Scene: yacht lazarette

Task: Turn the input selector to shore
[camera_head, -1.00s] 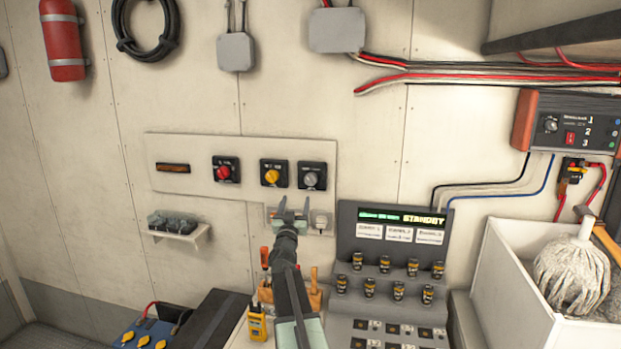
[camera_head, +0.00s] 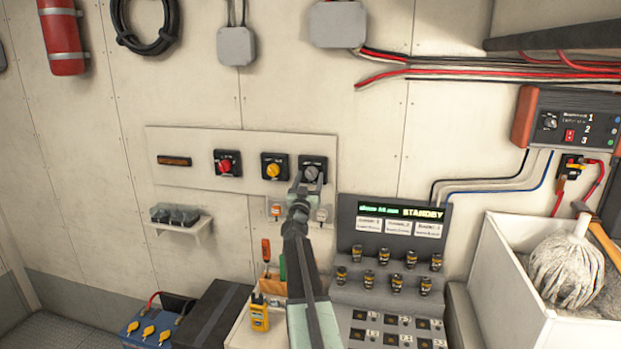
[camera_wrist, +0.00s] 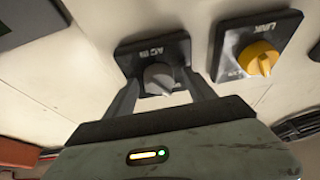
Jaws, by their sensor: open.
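The input selector is a grey rotary knob (camera_head: 311,173) on a black plate, at the right end of the wall panel. In the wrist view the knob (camera_wrist: 158,79) sits between my fingers, on a plate lettered what looks like "AC IN". Its pointer is tilted, but I cannot read the position marks. My gripper (camera_head: 307,183) is open in front of this knob, with one finger on each side of it. I cannot tell whether either finger touches it. The fingers hide part of the plate in the head view.
A yellow knob (camera_head: 273,170) sits close beside the grey one, and also shows in the wrist view (camera_wrist: 258,58). A red knob (camera_head: 225,167) is farther left. Below are small sockets (camera_head: 275,209) and a display console (camera_head: 400,215). A white bin (camera_head: 500,275) holds a mop.

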